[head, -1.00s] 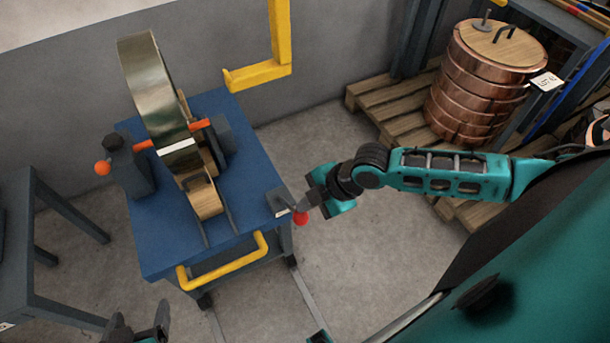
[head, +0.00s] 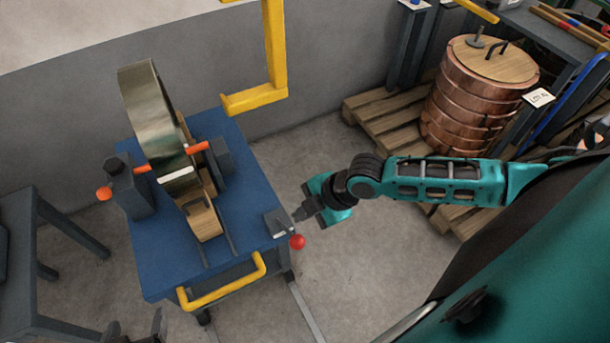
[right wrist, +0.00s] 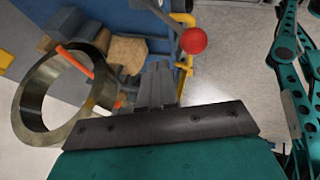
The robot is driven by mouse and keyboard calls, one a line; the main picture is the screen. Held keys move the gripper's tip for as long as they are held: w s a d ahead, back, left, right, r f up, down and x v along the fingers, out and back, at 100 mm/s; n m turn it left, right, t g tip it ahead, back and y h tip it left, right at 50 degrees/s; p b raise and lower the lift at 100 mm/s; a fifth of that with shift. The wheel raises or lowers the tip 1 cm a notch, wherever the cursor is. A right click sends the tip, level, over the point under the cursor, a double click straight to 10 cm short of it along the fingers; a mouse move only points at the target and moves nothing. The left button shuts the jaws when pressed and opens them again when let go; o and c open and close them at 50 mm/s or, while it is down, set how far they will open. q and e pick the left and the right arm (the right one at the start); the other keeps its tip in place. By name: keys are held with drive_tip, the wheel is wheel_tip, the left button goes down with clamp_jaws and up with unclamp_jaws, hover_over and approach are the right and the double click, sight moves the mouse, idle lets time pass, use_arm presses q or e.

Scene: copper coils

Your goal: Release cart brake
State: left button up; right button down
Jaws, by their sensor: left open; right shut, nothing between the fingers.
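The blue cart (head: 165,268) stands left of centre in the head view. Its brake lever ends in a red ball knob (head: 298,242) at the cart's right corner, beside a grey bracket (head: 277,224). In the right wrist view the red knob (right wrist: 194,40) sits beyond the fingers on a thin grey lever (right wrist: 158,12). My right gripper (head: 298,215) is shut and empty, close above the bracket and apart from the knob; its fingers (right wrist: 158,80) also show in the right wrist view. My left gripper (head: 135,330) is partly in view at the bottom edge, open and empty.
A metal coil (head: 150,110) stands on the cart with orange-ended bars and wooden blocks. A yellow handle (head: 225,283) is on the cart's front. A yellow hook (head: 274,60) hangs behind. Copper coils (head: 462,95) stand on a pallet at right. A grey table (head: 60,300) is at left.

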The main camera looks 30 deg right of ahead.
drive_tip(key=v, duration=0.9)
drive_tip(key=shift+s, duration=0.45)
drive_tip(key=shift+r, duration=0.1)
drive_tip(key=w+a+f+m+t+y, duration=0.1)
drive_tip(key=w+a+f+m+t, duration=0.2)
drive_tip(key=a+m, duration=0.35)
drive_tip(key=s+f+m+t+h, duration=0.1)
drive_tip(key=m, duration=0.2)
drive_tip(key=s+f+m+t+h, duration=0.1)
drive_tip(key=f+m, duration=0.1)
drive_tip(key=m, duration=0.1)
drive_tip(key=s+f+m+t+h, duration=0.1)
drive_tip(key=m+h, duration=0.1)
drive_tip(key=m, duration=0.1)
drive_tip(key=shift+s+d+f, duration=0.25)
drive_tip(key=shift+s+d, duration=0.05)
drive_tip(key=shift+d, duration=0.1)
